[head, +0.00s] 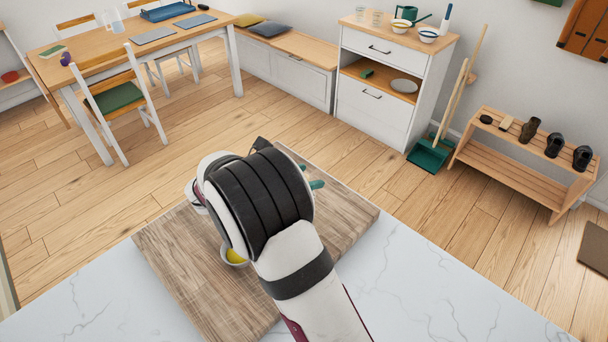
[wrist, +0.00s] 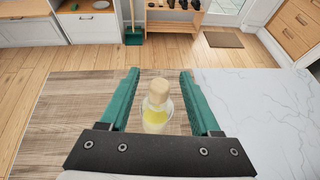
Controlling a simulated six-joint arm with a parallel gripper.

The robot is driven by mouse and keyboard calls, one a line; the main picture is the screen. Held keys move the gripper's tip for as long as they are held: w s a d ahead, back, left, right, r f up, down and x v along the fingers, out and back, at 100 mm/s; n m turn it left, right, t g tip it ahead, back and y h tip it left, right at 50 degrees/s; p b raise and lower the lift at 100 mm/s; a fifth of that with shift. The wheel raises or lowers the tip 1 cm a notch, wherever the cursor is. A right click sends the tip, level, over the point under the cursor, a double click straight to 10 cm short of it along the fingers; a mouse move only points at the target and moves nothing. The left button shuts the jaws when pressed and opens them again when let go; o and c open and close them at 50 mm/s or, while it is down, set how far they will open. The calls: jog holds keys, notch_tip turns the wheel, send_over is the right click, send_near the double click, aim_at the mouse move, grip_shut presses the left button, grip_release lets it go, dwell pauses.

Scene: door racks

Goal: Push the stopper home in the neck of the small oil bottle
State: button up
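The small oil bottle (wrist: 155,119) shows in the wrist view, clear with yellow oil inside. Its pale stopper (wrist: 158,90) sits at the top of the neck; how deep it sits I cannot tell. My gripper (wrist: 159,76) is open, its two teal fingers on either side of the bottle with a gap at each side. Nothing is held.
A wooden board (head: 190,270) lies on the white marble counter (head: 430,290). The counter to the right is clear. A shoe rack (head: 520,165) and a drawer cabinet (head: 385,85) stand beyond.

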jog(key=v, duration=1.5)
jog(key=shift+s+a, duration=0.25)
jog(key=shift+a, duration=0.1)
jog(key=s+d+m+g+y, duration=0.2)
jog(key=s+d+m+g, duration=0.2)
jog(key=s+d+m, duration=0.4)
jog(key=s+d+m+g+y, duration=0.2)
jog(key=s+d+m+g, duration=0.25)
jog(key=d+m, duration=0.4)
jog(key=s+f+m+y, duration=0.2)
jog(key=s+m+y, duration=0.5)
jog(key=s+m, duration=0.6)
jog(key=shift+s+m+y, duration=0.35)
jog(key=shift+m+y, duration=0.05)
jog(key=shift+m, duration=0.35)
